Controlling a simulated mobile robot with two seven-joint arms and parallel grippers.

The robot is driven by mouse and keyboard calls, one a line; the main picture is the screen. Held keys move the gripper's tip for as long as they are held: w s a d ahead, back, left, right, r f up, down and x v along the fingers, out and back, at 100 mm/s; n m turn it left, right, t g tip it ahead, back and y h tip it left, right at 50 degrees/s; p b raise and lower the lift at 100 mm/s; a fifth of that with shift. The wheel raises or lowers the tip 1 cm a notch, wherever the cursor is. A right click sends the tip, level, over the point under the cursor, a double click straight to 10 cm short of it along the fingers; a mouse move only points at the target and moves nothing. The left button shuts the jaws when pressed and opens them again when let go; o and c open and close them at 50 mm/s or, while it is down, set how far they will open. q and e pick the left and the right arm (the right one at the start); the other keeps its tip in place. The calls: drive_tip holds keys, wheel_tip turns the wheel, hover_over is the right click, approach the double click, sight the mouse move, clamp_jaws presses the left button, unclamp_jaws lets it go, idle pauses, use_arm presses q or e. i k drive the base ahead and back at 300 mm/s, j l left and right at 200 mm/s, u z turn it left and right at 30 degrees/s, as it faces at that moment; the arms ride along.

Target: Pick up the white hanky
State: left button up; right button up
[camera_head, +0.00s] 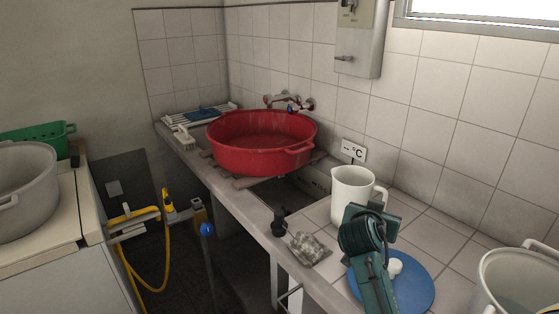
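A small crumpled cloth (310,248), pale with a grey check pattern, lies on the tiled counter right of centre. It is the only hanky-like thing I see. A teal and black jointed part, which looks like my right arm with its gripper (372,212) at the upper end, rises from the bottom edge to the right of the cloth. It appears apart from the cloth. Its fingertips are hidden or cannot be made out, and I see nothing held. My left gripper is not in view.
A white jug (350,194) stands behind the cloth. A blue disc (415,288) with a white knob lies to the right. A red basin (262,145) sits over the washtub. A pale pot (518,285) is at the right edge. A yellow hose (160,265) hangs left.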

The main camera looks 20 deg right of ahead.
sight(310, 250)
drive_tip(key=k+j, duration=0.2)
drive_tip(key=j, duration=0.2)
drive_tip(key=k+j, duration=0.2)
drive_tip(key=j, duration=0.2)
drive_tip(key=k+j, duration=0.2)
drive_tip(key=j, duration=0.2)
